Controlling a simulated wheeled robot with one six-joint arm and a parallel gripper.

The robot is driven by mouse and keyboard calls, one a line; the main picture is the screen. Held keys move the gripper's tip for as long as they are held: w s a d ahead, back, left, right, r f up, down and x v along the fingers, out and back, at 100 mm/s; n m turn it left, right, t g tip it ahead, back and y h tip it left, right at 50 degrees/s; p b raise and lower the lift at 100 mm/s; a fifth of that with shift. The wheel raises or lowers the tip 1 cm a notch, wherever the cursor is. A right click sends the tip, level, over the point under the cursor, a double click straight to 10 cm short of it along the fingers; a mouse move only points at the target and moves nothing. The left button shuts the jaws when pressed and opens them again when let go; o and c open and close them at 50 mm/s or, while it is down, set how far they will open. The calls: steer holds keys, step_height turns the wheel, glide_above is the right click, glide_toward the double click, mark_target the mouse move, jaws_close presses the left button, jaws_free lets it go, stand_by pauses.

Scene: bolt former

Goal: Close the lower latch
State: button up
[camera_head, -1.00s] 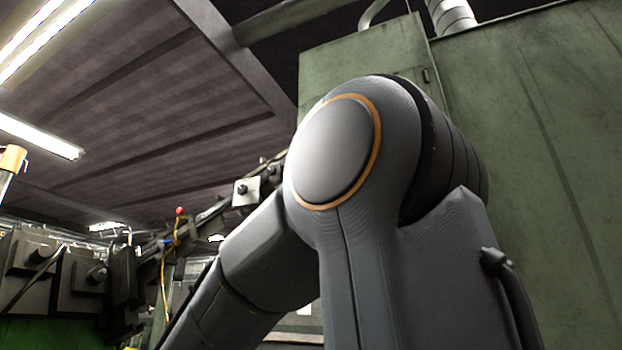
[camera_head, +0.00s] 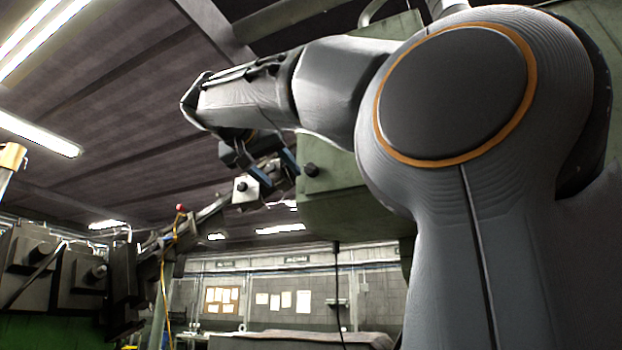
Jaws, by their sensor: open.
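My gripper (camera_head: 276,172) is at the end of my raised arm, left of the picture's middle, pointing down. Its two fingers with blue pads stand apart, and nothing shows clearly between them. A pale square plate with a dark knob (camera_head: 241,190) is just left of and below the fingers. I cannot tell whether the fingers touch either part. I cannot tell which part is the lower latch.
The green machine housing (camera_head: 350,205) is behind my arm. Dark machine blocks (camera_head: 75,275) stand at the lower left. A slanted bar with a red knob (camera_head: 180,208) and a yellow cable is left of my gripper. Boards with papers (camera_head: 283,300) hang on the far wall.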

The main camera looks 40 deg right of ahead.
mark_target(308, 167)
steer(key=s+d+r+m+h, duration=0.1)
steer(key=s+d+r+m, duration=0.1)
steer(key=s+r, duration=0.25)
steer(key=shift+g, duration=0.4)
steer(key=p+x, duration=0.1)
steer(key=x, duration=0.1)
steer(key=p+x, duration=0.1)
steer(key=x, duration=0.2)
steer(key=p+x, duration=0.2)
steer(key=shift+w+d+r, duration=0.1)
steer(key=shift+w+d, duration=0.1)
steer(key=shift+w, duration=0.25)
steer(key=shift+a+m+b, duration=0.15)
steer(key=shift+m+b, duration=0.15)
steer(key=shift+m, duration=0.6)
steer(key=shift+w+f+m+b, duration=0.15)
steer(key=shift+f+m+b, duration=0.15)
steer(key=shift+m+b, duration=1.9)
steer(key=shift+r+m+b, duration=0.15)
steer(key=shift+m+b, duration=0.45)
steer(key=shift+m, duration=0.1)
steer(key=shift+c, duration=0.3)
